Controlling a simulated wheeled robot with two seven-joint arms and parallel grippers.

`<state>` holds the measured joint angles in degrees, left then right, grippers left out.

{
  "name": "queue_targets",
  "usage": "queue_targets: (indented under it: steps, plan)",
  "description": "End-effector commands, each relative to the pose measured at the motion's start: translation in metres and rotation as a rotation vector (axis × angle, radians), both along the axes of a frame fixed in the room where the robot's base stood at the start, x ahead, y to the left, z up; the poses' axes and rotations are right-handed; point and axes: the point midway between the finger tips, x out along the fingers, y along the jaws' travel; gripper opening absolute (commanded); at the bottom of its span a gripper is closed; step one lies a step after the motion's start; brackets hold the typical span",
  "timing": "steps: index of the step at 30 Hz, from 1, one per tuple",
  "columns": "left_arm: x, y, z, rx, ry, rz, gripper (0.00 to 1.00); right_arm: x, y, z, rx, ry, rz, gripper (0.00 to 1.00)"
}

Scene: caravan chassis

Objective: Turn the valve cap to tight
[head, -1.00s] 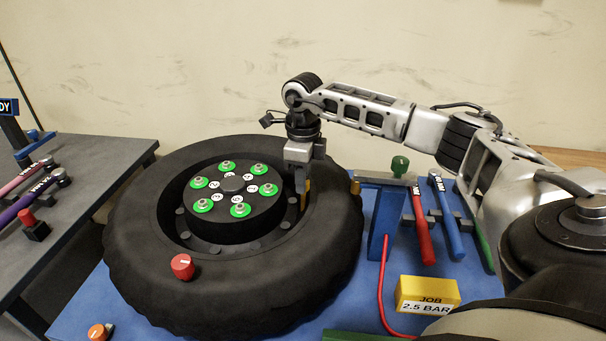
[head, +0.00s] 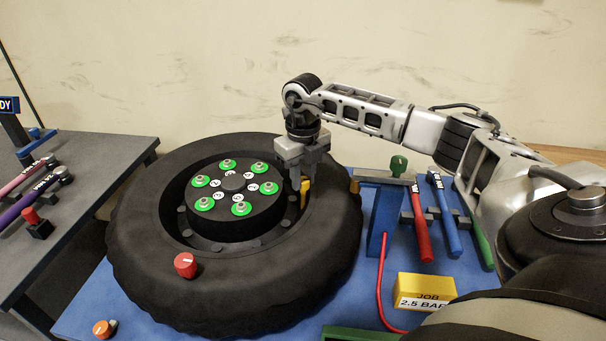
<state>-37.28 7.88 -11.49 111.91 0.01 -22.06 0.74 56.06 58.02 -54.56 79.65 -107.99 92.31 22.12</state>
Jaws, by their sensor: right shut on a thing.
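A yellow piece (head: 307,188), which looks like the valve cap, stands at the right inner edge of the wheel rim. My right gripper (head: 301,184) points down over it from above and is shut on it; the fingers hide part of it. Any mark on it is too small to read. The black tyre (head: 150,235) lies flat with its hub (head: 233,184) facing up. My left gripper is not in view.
A red knob (head: 185,265) with a white line sits on the tyre's front. An orange knob (head: 103,329) is on the blue bench. To the right are a blue stand (head: 383,220), red (head: 421,235) and blue (head: 449,220) tools, and a yellow "JOB 2.5 BAR" block (head: 425,288).

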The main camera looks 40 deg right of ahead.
Motion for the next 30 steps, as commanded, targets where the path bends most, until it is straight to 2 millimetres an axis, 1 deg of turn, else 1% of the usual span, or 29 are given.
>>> queue_targets:
  steps: [15,16,17,18,26,30]
  plan:
    - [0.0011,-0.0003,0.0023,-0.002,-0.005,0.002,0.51,0.0000,-0.0009,0.0012,-0.001,0.000,-0.021,0.02]
    - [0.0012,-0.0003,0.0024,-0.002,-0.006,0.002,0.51,0.0000,-0.0009,0.0012,-0.001,-0.001,-0.021,0.33]
    - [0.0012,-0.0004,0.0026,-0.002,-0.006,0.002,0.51,0.0000,-0.0008,0.0012,-0.001,-0.001,-0.021,0.41]
    - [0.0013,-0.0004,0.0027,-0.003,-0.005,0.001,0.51,0.0000,-0.0008,0.0010,0.000,-0.001,-0.020,0.46]
    - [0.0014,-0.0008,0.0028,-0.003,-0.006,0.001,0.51,0.0000,-0.0002,0.0007,0.000,0.000,-0.018,0.46]
    - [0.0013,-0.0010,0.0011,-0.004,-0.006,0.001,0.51,0.0008,0.0001,0.0094,0.001,-0.003,-0.017,0.46]
